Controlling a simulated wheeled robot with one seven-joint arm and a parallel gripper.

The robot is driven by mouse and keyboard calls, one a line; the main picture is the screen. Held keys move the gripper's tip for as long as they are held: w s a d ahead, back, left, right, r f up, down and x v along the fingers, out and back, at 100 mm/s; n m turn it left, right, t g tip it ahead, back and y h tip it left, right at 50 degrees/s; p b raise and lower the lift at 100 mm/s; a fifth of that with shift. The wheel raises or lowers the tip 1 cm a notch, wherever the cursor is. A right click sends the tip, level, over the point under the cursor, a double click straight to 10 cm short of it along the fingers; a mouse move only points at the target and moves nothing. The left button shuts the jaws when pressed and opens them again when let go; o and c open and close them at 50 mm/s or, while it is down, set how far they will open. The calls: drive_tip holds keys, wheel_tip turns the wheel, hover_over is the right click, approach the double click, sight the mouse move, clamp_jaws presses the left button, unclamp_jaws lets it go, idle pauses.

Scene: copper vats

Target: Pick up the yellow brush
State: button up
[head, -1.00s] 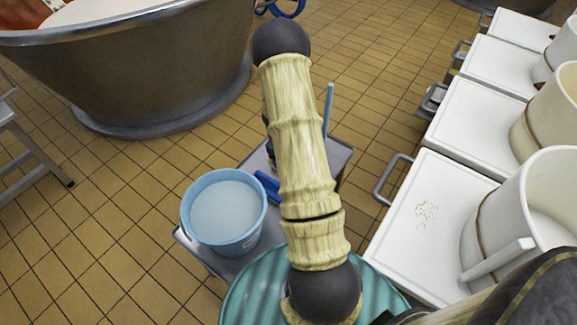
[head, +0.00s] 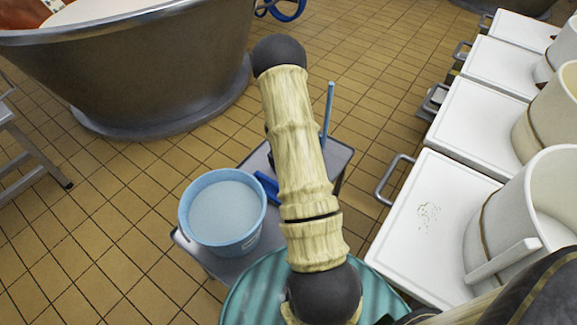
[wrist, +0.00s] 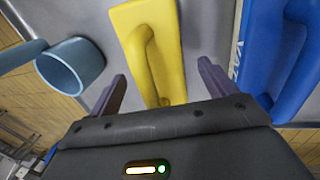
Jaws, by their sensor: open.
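In the wrist view the yellow brush (wrist: 150,45) lies on a grey tabletop (wrist: 95,22), with its raised handle facing up. My gripper (wrist: 160,85) is open, with one dark finger on each side of the brush handle's lower end. The fingers look apart from the handle; how far above the table they are I cannot tell. In the head view the yellow brush and my gripper are hidden behind my arm.
A blue brush-like tool (wrist: 280,60) lies close right of my gripper, and a blue cup-shaped thing (wrist: 72,68) is at left. In the head view a blue bucket (head: 224,213) stands on the small table (head: 335,158). White bins (head: 440,215) stand at right.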

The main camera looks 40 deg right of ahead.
drive_tip(key=c, duration=1.2)
drive_tip(key=shift+r, duration=0.1)
wheel_tip(320, 180, up, 10)
drive_tip(key=p, duration=0.2)
drive_tip(key=shift+p, duration=0.35)
drive_tip(key=o, duration=0.5)
drive_tip(key=shift+c, duration=1.3)
